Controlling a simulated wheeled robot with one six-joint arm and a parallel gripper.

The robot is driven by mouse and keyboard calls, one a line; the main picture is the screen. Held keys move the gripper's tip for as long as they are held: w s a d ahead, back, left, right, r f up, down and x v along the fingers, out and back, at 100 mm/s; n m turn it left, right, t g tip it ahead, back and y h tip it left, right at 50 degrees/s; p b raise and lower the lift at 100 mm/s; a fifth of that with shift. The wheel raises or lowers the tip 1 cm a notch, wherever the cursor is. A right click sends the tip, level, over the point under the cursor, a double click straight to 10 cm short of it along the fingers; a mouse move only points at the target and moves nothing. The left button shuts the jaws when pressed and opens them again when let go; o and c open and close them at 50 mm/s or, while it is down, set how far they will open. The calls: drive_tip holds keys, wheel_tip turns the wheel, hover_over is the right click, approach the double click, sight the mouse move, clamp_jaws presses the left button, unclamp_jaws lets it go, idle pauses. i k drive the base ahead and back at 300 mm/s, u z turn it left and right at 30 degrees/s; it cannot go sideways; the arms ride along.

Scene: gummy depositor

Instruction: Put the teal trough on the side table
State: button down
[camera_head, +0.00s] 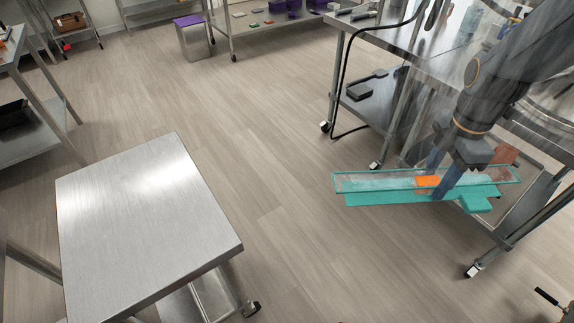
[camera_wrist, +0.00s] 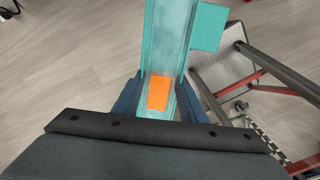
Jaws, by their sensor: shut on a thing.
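The teal trough (camera_head: 375,182) is long and open, with an orange patch (camera_head: 428,181) near its middle and a flat tab (camera_head: 476,204) at one side. My gripper (camera_head: 440,184) is shut on the trough and holds it in the air above the floor. In the wrist view the trough (camera_wrist: 170,35) runs away between the fingers (camera_wrist: 158,98), with the orange patch close to them. A bare steel side table (camera_head: 140,215) stands at lower left in the head view, apart from the trough.
A steel workbench (camera_head: 350,20) with a lower shelf and casters stands at upper right, close behind the trough. Open floor (camera_head: 270,170) lies between trough and side table. A purple-lidded bin (camera_head: 192,38) and shelves stand at the back; another steel table (camera_head: 30,80) stands at left.

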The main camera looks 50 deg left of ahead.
sight(155, 197)
drive_tip(key=u, duration=0.85)
drive_tip(key=i, duration=1.45)
drive_tip(key=u, duration=1.5)
drive_tip(key=i, duration=1)
drive_tip(key=u, duration=1.35)
drive_tip(key=i, duration=0.35)
drive_tip(key=u, duration=0.35)
